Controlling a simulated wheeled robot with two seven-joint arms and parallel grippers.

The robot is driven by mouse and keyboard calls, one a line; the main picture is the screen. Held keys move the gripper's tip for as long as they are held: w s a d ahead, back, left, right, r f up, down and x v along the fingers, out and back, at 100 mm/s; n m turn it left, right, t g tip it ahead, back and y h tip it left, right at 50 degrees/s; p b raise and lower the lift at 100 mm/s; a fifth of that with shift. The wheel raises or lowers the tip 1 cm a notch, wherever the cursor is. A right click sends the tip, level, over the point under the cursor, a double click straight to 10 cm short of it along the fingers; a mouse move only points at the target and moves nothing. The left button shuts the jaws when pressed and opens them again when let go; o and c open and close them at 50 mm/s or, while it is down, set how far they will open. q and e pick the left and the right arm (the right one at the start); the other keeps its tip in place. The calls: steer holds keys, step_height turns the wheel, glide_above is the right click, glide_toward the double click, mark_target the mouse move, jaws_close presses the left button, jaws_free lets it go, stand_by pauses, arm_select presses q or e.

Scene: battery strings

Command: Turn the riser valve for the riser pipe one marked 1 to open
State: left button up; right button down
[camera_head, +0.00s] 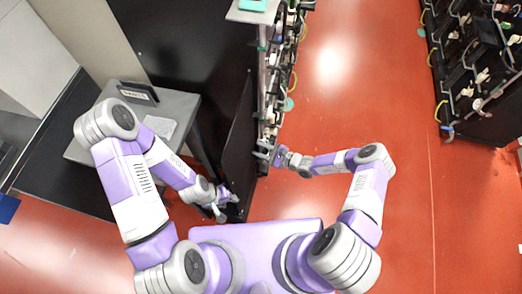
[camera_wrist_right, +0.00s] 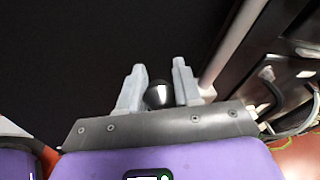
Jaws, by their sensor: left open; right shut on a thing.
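My right gripper (camera_head: 266,152) reaches the near end of the battery rack. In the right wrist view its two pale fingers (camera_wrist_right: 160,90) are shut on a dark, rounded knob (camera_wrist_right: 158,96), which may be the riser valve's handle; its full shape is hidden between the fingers. A pale pipe (camera_wrist_right: 236,46) slants up just right of the fingers. No mark 1 can be read on it, and I cannot tell whether the valve is open. My left gripper (camera_head: 222,207) is open and empty, low beside the dark panel, apart from the rack.
The battery rack (camera_head: 270,85), with cables and fittings, runs away from me. A dark panel (camera_head: 238,150) stands left of it. A grey table (camera_head: 187,105) with a small dark sign (camera_head: 138,93) is at left. Another rack (camera_head: 475,75) stands at right. The red floor (camera_head: 345,105) between is clear.

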steer(key=shift+s+f, duration=0.1)
steer(key=shift+f, duration=0.05)
steer(key=c, duration=1.2)
jaws_free()
steer(key=o, duration=0.4)
steer(key=shift+p+v, duration=0.5)
steer(key=shift+v, duration=3.3)
